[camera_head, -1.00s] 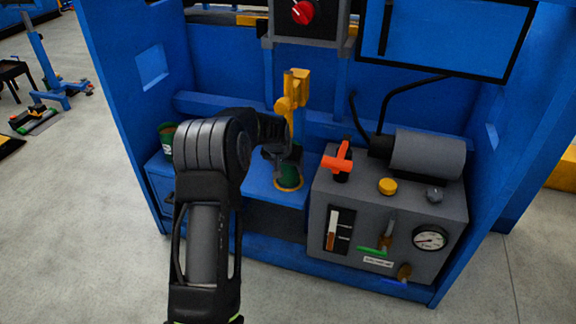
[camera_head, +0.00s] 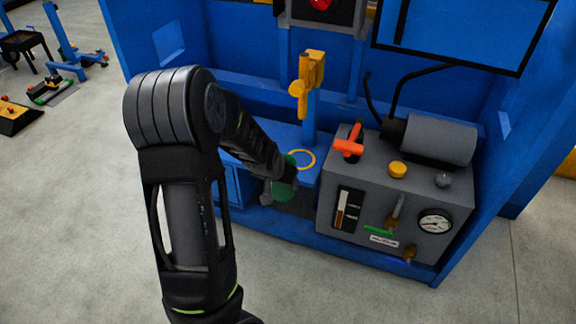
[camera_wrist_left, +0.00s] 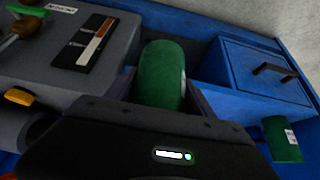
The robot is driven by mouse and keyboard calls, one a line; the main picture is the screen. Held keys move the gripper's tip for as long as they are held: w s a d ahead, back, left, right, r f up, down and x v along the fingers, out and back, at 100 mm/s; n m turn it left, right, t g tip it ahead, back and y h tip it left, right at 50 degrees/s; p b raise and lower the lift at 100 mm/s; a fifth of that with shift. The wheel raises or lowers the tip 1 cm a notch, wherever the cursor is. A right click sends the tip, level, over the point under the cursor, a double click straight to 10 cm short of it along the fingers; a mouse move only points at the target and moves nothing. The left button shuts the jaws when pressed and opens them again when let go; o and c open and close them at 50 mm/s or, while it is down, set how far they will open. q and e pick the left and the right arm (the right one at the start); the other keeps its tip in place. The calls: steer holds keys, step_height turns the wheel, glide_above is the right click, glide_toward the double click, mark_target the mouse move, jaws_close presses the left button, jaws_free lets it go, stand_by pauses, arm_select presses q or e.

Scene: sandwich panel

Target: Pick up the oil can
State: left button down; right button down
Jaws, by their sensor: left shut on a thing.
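The green oil can (camera_head: 283,190) is in my left gripper (camera_head: 288,178), in front of the blue shelf in the head view. The gripper and wrist hide part of it. In the left wrist view the green can (camera_wrist_left: 162,75) stands between the fingers of my left gripper (camera_wrist_left: 160,98), which is shut on it. A yellow ring (camera_head: 301,160) lies on the blue shelf behind the can, and the can is clear of it. My right gripper is in neither view.
A grey machine (camera_head: 335,235) with an orange handle (camera_head: 348,147) and a gauge stands right of the can. A yellow fixture (camera_head: 312,68) rises behind the ring. Another green can (camera_wrist_left: 281,139) stands near a blue drawer box (camera_wrist_left: 250,85). Open floor lies in front.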

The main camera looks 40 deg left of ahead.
arm_select(q)
steer(key=shift+s+d, duration=0.3)
steer(key=shift+s, duration=0.5)
steer(key=shift+w+r, duration=0.1)
